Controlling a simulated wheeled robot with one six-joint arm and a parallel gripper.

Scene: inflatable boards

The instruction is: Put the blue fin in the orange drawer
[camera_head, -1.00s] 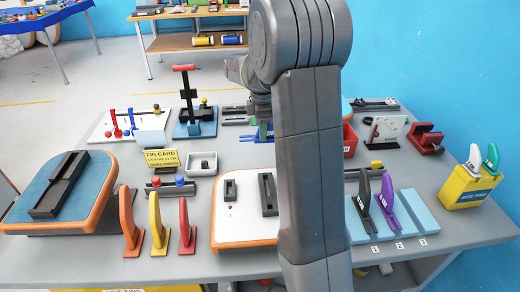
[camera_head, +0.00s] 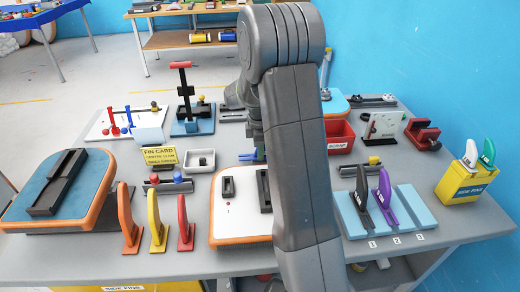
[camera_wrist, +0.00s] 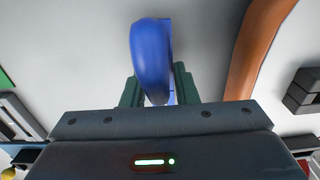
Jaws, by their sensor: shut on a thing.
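The blue fin (camera_wrist: 150,55) is held upright between the dark green fingers of my gripper (camera_wrist: 157,85) in the wrist view. The fin hides part of the fingers, and its lower end is not clear. In the head view my arm hides most of the gripper; a small blue patch (camera_head: 259,153), perhaps the fin, shows just left of the arm. I see no orange drawer. A yellow front labelled SIDE FINS (camera_head: 125,288) shows at the bottom edge, under the table.
A white board with an orange rim (camera_head: 240,240) lies left of my arm. Orange (camera_head: 129,215), yellow (camera_head: 156,222) and red (camera_head: 185,224) fins stand left of it. Black and purple fins stand in a light blue rack (camera_head: 415,205). A yellow box (camera_head: 462,186) holds white and green fins.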

